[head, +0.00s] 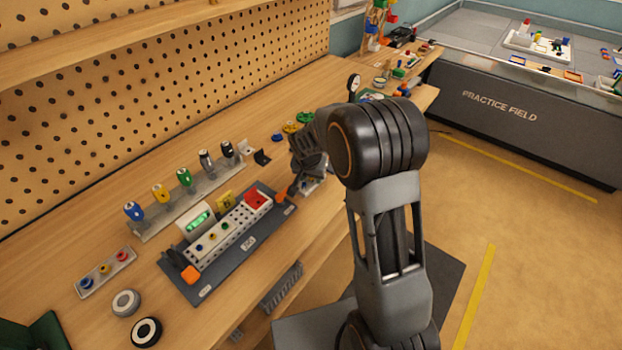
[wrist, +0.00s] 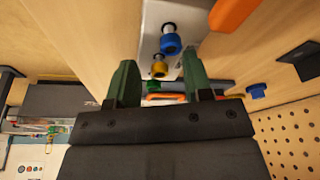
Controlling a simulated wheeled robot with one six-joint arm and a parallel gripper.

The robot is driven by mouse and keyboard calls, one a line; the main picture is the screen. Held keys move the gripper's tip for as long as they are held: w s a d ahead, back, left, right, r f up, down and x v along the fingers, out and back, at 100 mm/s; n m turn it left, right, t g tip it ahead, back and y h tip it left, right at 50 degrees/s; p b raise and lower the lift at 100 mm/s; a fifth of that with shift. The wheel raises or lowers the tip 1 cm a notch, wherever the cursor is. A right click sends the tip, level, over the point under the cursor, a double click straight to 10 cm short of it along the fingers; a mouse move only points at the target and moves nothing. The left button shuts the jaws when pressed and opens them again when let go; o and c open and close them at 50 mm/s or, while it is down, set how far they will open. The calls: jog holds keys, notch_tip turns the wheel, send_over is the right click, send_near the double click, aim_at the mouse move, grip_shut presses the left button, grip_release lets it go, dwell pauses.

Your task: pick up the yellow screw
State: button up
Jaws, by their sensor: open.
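A yellow screw (wrist: 159,67) shows in the wrist view in a pale holder (wrist: 152,22), between a blue screw (wrist: 171,43) and a green one (wrist: 153,85). My gripper (wrist: 159,58) is open, its two green fingers apart to the left and right of the yellow screw in that picture. Nothing is held, and I cannot tell whether the fingers reach down to the screw's height. In the head view my gripper (head: 306,168) is over the holder (head: 316,186) near the bench's front edge and hides most of it.
A dark tray (head: 236,254) with a perforated beam lies left of my gripper. Behind it a rack (head: 152,226) holds several coloured drivers. A black hook (head: 262,157) stands close behind my gripper.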

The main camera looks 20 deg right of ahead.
jog(key=shift+c, duration=0.2)
grip_shut()
jog(key=shift+r, duration=0.15)
